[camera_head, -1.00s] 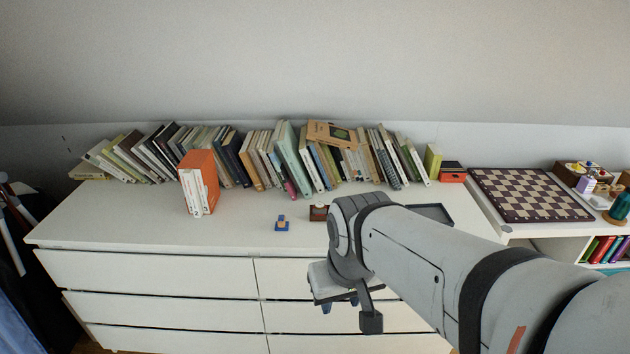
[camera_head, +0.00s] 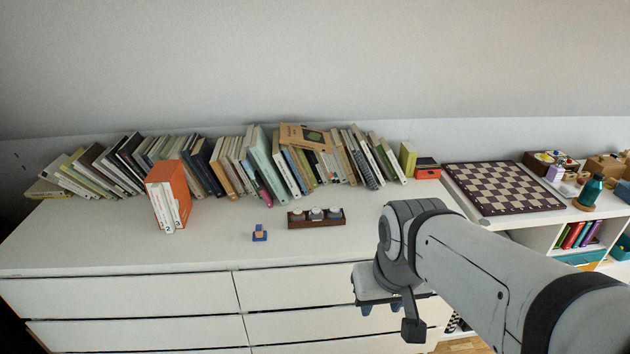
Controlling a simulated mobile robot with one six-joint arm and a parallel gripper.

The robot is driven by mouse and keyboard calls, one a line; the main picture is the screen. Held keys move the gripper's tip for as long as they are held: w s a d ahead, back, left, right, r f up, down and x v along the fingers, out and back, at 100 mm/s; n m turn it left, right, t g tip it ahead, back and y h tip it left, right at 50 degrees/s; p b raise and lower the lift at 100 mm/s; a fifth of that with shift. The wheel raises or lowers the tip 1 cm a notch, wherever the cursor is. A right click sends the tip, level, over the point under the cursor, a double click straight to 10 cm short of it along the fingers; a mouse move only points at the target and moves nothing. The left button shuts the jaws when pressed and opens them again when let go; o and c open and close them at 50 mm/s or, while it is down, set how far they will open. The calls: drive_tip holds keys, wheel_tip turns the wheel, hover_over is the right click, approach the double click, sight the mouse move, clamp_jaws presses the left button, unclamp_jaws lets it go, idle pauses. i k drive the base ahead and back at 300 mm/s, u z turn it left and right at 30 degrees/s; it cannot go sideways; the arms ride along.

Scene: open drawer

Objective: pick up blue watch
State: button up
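The blue watch (camera_head: 260,233) is a small blue item with a tan or orange part, standing on the white dresser top (camera_head: 110,235) left of centre. Nothing touches it. My gripper (camera_head: 382,308) hangs in front of the dresser, to the right of the watch and nearer to me. The mount above hides part of the fingers.
A brown box (camera_head: 317,223) with several grey round items stands right of the watch. An orange-covered book stack (camera_head: 168,196) stands to the left. A long row of books lines the back. A chessboard (camera_head: 503,187) lies on the right. The dresser top around the watch is clear.

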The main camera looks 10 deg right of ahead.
sight(333, 211)
drive_tip(key=z, duration=0.05)
drive_tip(key=i, duration=1)
drive_tip(key=u, duration=1.45)
drive_tip(key=k, duration=1.25)
drive_tip(key=z, duration=0.75)
drive_tip(key=i, duration=1)
